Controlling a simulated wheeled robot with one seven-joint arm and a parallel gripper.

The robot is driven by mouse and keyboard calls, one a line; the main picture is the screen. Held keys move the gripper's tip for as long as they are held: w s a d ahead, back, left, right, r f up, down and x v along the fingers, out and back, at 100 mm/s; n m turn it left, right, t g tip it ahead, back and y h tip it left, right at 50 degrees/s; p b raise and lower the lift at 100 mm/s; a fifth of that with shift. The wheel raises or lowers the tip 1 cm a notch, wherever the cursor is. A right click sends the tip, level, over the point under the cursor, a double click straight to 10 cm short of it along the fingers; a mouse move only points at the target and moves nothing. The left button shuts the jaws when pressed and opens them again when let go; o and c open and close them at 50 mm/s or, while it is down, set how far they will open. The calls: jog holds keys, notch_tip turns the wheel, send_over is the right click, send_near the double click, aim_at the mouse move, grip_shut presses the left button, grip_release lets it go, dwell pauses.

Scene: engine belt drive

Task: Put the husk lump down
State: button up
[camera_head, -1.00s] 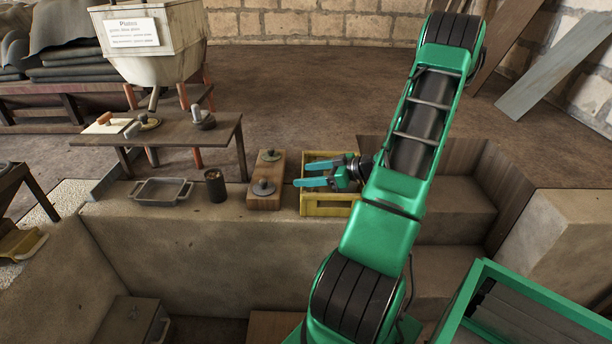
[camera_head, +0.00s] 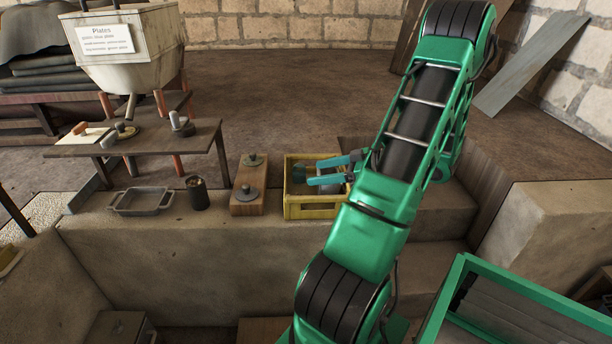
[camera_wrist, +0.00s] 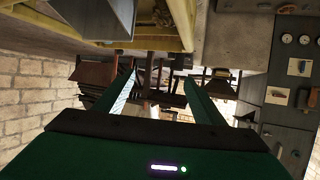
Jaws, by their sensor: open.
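My gripper (camera_head: 315,171) is at the yellow crate (camera_head: 312,212) on the stone ledge, its teal fingers apart and pointing left across the crate's top. A small dark grey-green lump (camera_head: 298,174) shows inside the crate, just left of the fingertips and apart from them. It may be the husk lump; it is too small to be sure. In the wrist view my gripper's fingers (camera_wrist: 160,90) are spread with nothing between them, and a yellow crate frame (camera_wrist: 185,22) shows at the top.
Further left are a dark cup (camera_head: 197,192) and a grey tray (camera_head: 142,201). A low bench (camera_head: 140,146) with hand tools stands behind. A green-framed bin (camera_head: 462,275) is at the lower right.

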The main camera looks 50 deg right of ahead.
jog(key=a+r+m+g, duration=0.2)
jog(key=a+g, duration=0.7)
jog(key=a, duration=0.5)
jog(key=s+a+r+m+g+h, duration=0.2)
jog(key=s+a+r+m, duration=0.1)
jog(key=s+a+m, duration=0.1)
jog(key=s+a+r+m+g+h, duration=0.1)
jog(key=s+a+r+m+h, duration=0.1)
jog(key=s+a+r+m, duration=0.2)
jog(key=shift+s+a+r+g, duration=0.35)
jog(key=shift+s+a, duration=0.75)
jog(key=shift+s, duration=1.15)
